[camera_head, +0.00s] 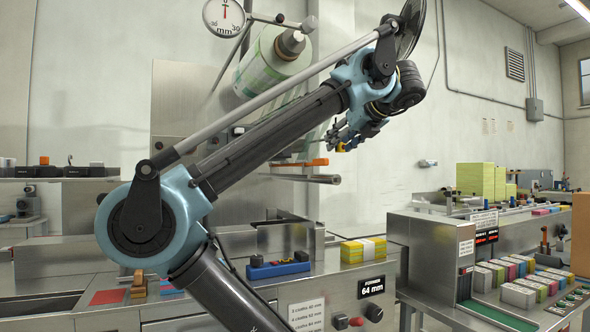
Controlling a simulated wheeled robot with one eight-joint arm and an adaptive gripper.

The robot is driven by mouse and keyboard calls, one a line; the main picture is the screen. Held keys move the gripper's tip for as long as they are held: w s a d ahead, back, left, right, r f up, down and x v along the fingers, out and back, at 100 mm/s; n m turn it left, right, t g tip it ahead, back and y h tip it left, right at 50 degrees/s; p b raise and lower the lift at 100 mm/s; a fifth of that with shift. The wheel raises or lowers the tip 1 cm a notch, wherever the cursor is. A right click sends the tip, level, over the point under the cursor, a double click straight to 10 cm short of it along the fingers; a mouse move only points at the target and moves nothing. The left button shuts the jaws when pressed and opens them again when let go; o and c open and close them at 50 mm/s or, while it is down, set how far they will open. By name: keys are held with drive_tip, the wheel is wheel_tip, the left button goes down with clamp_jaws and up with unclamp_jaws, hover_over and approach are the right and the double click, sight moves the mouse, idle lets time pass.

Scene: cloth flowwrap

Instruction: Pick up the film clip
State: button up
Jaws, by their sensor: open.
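My gripper (342,143) is small in the view, in front of the lower end of the film roll's hanging sheet. Its jaws are open, and I see nothing held between them. An orange piece (318,162), which may be the film clip, sits on a rail just below and left of my gripper, apart from it in the picture. I cannot tell for sure that it is the clip. A green-and-white printed film roll (268,68) is mounted above on a spindle. My arm hides part of the film and the machine behind it.
A dial gauge (224,14) is at the top. Coloured packs (517,294) fill a conveyor machine at right. The air right of my gripper looks free.

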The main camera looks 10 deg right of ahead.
sight(319, 162)
drive_tip(key=x, duration=0.6)
drive_tip(key=shift+w+a, duration=0.15)
idle(0.7)
drive_tip(key=shift+w+f, duration=0.1)
drive_tip(key=shift+f, duration=0.05)
drive_tip(key=shift+a+x, duration=0.1)
drive_tip(key=shift+x, duration=1.15)
drive_tip(key=shift+a+x, duration=0.15)
drive_tip(key=shift+x, duration=1.05)
clamp_jaws()
